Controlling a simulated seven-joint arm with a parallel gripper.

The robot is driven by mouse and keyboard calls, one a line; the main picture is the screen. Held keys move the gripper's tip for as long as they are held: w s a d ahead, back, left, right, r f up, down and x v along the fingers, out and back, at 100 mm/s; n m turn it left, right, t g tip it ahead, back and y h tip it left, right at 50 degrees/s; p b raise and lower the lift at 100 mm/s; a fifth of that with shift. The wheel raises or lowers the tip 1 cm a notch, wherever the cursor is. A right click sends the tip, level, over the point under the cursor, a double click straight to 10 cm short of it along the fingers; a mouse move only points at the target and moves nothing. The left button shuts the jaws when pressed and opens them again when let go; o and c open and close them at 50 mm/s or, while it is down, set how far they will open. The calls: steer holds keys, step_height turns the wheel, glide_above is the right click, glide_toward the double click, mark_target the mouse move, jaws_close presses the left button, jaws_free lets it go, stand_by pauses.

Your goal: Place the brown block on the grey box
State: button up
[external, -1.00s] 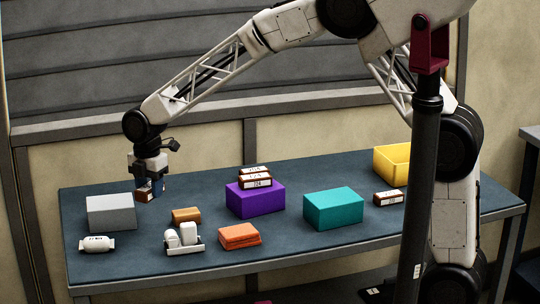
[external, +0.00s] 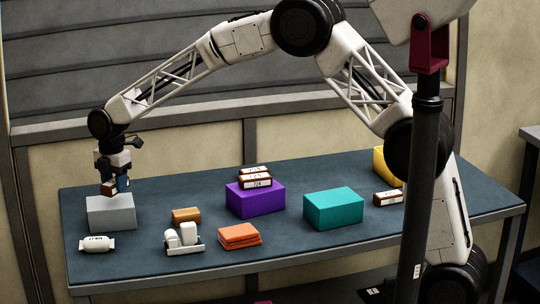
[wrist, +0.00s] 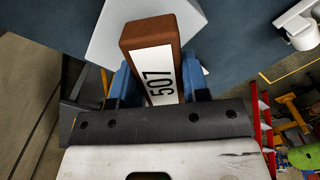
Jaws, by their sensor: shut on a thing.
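My gripper (external: 116,182) is shut on a brown block (external: 108,189) with a white label, which reads 507 in the wrist view (wrist: 152,60). The blue fingers clasp the block from both sides. The grey box (external: 111,215) stands at the left end of the table. The block is over the box's top, near its back edge. I cannot tell whether its underside touches the box. In the wrist view the pale top of the grey box (wrist: 110,40) shows behind the block.
A white bottle-like item (external: 97,243) lies in front of the grey box. To the right are a tan block (external: 186,215), a white tray with containers (external: 184,248), orange slabs (external: 240,236), a purple box (external: 256,203) bearing labelled brown blocks, and a teal box (external: 333,210).

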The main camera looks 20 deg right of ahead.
mark_target(110, 202)
steer(key=shift+w+a+f, duration=0.1)
steer(key=shift+w+a, duration=0.9)
steer(key=shift+f, duration=0.1)
steer(key=shift+f, duration=1.65)
steer(key=shift+f, duration=0.15)
steer(key=o, duration=0.9)
steer(key=shift+o, duration=0.2)
step_height(110, 202, up, 12)
